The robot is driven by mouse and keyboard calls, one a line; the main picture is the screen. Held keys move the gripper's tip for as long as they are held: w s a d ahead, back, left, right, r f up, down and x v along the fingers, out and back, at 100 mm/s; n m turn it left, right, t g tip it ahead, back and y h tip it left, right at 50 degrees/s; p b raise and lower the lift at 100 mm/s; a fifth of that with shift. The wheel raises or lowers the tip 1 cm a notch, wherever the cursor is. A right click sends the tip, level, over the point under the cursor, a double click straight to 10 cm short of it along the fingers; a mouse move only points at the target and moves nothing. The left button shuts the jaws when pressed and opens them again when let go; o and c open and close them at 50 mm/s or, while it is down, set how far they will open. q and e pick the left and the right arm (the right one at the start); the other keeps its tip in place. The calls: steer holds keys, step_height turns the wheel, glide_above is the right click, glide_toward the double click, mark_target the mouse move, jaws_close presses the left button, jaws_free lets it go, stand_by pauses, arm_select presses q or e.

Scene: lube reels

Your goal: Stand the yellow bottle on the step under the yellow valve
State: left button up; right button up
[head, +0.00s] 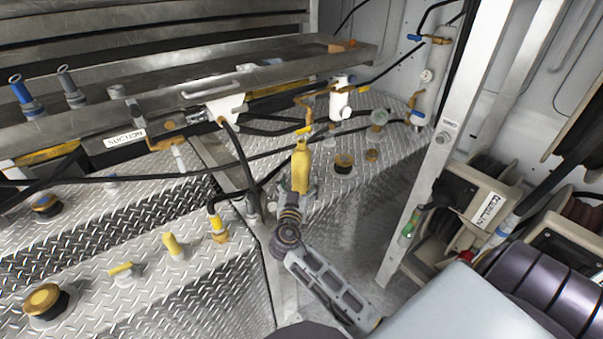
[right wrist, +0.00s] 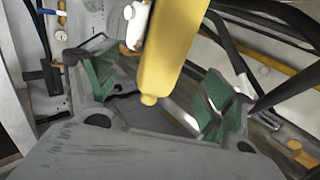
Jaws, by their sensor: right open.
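The yellow bottle (head: 300,168) is upright by the tread-plate step (head: 350,180), in front of a brass tap (head: 304,97) with a small yellow end (head: 304,131) just above the bottle's top. Which fitting is the yellow valve I cannot tell for sure. My right gripper (head: 291,193) is at the bottle's lower part in the head view. In the right wrist view the green-padded fingers of the gripper (right wrist: 158,92) are spread wide, with the yellow bottle (right wrist: 172,55) between them and gaps on both sides. Whether its base touches the step is hidden. My left gripper is not in view.
A white canister (head: 341,100) stands right of the tap. Black hoses (head: 240,160) cross left of the bottle. Several caps and yellow-topped fittings (head: 170,245) rise from the lower tread plate. A metal post (head: 440,150) and reels (head: 545,275) stand at right.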

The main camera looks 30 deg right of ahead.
mark_target(300, 174)
steer(key=x, duration=0.3)
steer(key=shift+w+d+r+p, duration=0.1)
steer(key=shift+p, duration=0.25)
steer(key=shift+w+d, duration=0.35)
steer(key=shift+w, duration=0.05)
steer(key=shift+w+d, duration=0.1)
steer(key=shift+w, duration=0.05)
steer(key=shift+w+d, duration=0.1)
steer(key=shift+w, duration=0.05)
steer(key=shift+p+x, duration=0.8)
steer(key=shift+x, duration=0.25)
steer(key=shift+w+d+r, duration=0.2)
steer(key=shift+w+d, duration=0.1)
steer(key=shift+w, duration=0.35)
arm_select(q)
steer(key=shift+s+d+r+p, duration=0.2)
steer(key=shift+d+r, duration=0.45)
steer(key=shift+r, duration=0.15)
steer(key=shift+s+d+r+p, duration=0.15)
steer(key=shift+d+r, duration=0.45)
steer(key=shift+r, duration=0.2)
arm_select(e)
steer(key=shift+w+d+f, duration=0.1)
steer(key=shift+w+d, duration=0.3)
steer(key=shift+w, duration=0.05)
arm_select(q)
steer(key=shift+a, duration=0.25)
